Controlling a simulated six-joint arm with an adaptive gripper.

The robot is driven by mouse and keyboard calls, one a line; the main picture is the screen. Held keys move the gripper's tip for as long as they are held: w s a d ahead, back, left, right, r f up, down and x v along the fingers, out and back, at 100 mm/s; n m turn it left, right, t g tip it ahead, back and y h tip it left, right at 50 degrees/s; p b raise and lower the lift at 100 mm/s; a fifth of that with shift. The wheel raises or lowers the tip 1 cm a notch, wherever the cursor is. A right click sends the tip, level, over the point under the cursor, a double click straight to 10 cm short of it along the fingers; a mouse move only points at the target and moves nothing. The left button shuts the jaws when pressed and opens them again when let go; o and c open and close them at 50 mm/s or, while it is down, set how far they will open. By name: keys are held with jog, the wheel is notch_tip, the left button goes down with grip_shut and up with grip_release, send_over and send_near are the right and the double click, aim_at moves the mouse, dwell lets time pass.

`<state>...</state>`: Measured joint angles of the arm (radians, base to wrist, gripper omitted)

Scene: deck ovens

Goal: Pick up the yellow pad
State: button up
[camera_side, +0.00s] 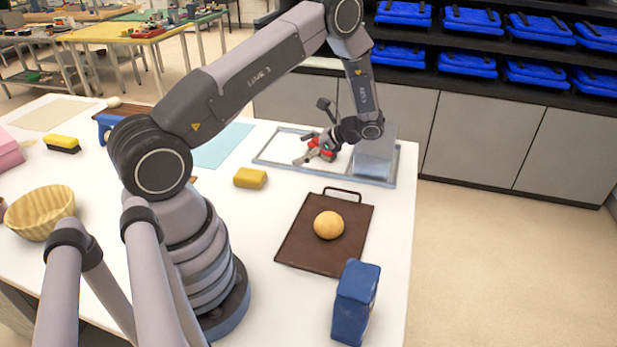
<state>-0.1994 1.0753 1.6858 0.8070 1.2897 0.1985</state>
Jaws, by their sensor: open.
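The yellow pad (250,178) lies flat on the white table, behind and to the right of my arm's base. It is a small block with rounded edges, and nothing touches it. My gripper (303,162) is open and empty.
A brown board (290,248) with a round bun (328,225) and a blue box (355,303) stand to the right. A grey frame (262,153) with a metal block (375,160) lies behind. A light blue mat (222,146), a yellow brush (62,143) and a basket (42,212) are left.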

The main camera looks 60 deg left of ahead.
jog(key=m+y, duration=0.1)
send_near(255, 174)
jog(key=shift+m+g, duration=0.3)
jog(key=shift+g, duration=0.2)
jog(key=x, duration=0.6)
jog(key=shift+s+a+f, duration=0.1)
jog(key=shift+f, duration=0.45)
jog(key=x, duration=0.5)
jog(key=shift+s+a, duration=0.2)
jog(key=shift+a, duration=0.15)
jog(key=c, duration=1)
